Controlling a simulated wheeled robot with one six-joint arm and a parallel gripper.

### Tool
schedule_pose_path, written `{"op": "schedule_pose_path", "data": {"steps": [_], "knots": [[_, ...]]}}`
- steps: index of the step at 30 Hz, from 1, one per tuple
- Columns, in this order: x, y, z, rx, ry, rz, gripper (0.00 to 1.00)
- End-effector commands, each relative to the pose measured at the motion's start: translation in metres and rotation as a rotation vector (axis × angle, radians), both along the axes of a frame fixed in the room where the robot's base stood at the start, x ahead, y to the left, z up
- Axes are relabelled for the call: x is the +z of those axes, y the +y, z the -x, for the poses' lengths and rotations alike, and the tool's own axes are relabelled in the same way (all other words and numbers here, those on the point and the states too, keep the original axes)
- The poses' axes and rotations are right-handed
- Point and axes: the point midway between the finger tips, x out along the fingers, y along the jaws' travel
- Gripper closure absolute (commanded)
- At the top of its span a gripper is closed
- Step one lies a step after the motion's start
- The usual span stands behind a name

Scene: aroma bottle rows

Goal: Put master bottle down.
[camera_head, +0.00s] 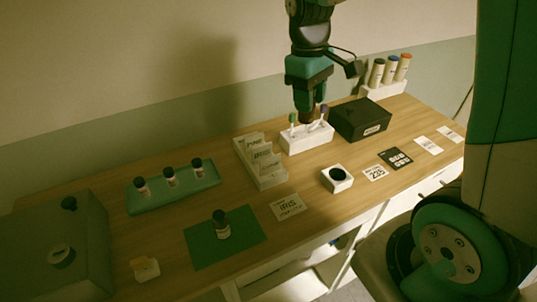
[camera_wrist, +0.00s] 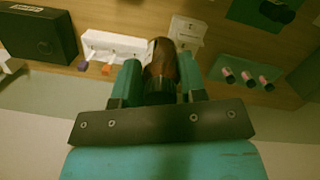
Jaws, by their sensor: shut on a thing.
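The master bottle looks to be the dark brown bottle (camera_wrist: 160,62) held between the two fingers in the wrist view. My gripper (camera_wrist: 160,82) is shut on it. In the head view my gripper (camera_head: 307,108) hangs over the back of the table, above or just behind the white rack (camera_head: 307,140) with coloured-tipped sticks. Only a small brown part of the bottle shows there, and I cannot tell its exact height above the table. A white block (camera_head: 329,184) with a dark round recess stands in front of the rack, with no bottle in it.
A black box (camera_head: 361,118) stands right of the rack, with tubes in a white stand (camera_head: 383,91) behind. White card holders (camera_head: 260,165) stand left. A green tray (camera_head: 200,193) holds three small bottles. Another dark bottle (camera_head: 221,226) stands on a green mat (camera_head: 247,245). Cards lie at right.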

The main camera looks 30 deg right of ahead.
Motion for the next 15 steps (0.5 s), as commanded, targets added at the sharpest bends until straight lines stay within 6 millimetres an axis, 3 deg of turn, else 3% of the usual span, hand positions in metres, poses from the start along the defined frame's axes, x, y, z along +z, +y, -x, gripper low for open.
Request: {"op": "schedule_pose_path", "data": {"steps": [5,15], "knots": [[-0.017,0.0,0.001,0.001,0.007,-0.001,0.85],[-0.111,-0.001,0.002,-0.003,0.011,-0.001,0.85]]}}
